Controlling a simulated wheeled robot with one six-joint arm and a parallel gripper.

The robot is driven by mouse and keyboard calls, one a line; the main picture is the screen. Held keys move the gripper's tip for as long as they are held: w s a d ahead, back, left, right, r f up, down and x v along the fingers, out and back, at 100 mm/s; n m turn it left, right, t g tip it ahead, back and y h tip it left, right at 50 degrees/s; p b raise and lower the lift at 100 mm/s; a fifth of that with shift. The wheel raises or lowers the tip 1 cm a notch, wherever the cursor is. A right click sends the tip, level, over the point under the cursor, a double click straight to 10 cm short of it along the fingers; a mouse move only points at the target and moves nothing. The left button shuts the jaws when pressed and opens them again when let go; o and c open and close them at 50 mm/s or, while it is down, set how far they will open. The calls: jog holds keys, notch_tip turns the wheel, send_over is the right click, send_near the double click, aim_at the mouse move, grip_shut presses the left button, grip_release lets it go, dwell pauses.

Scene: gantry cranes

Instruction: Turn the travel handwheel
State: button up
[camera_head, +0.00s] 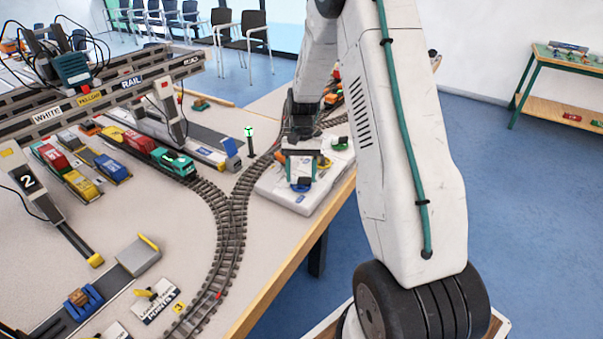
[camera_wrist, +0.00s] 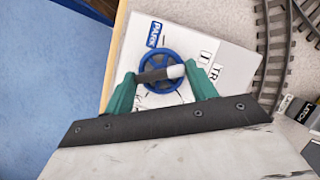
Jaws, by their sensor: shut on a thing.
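The travel handwheel is a blue spoked wheel (camera_wrist: 160,53) on a white control panel (camera_wrist: 118,50), in the wrist view beside a label partly reading "TR". A grey and whitish handle (camera_wrist: 158,74) crosses the wheel. My gripper (camera_wrist: 160,76) has its green fingers on either side of this handle, shut on it. In the head view my gripper (camera_head: 301,168) reaches down over the white control box (camera_head: 272,192) at the table edge, and a bit of blue wheel (camera_head: 300,187) shows beneath it.
A yellow wheel (camera_head: 325,162) and a green knob (camera_head: 339,142) sit close by on the box. Railway track (camera_head: 228,235) curves just left of it. A gantry crane (camera_head: 100,95) stands over wagons and a train further left. The floor (camera_head: 530,200) at right is clear.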

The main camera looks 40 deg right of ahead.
jog(key=shift+n, duration=0.5)
jog(key=o, duration=1)
jog(key=shift+v, duration=3.95)
jog(key=shift+a, duration=0.15)
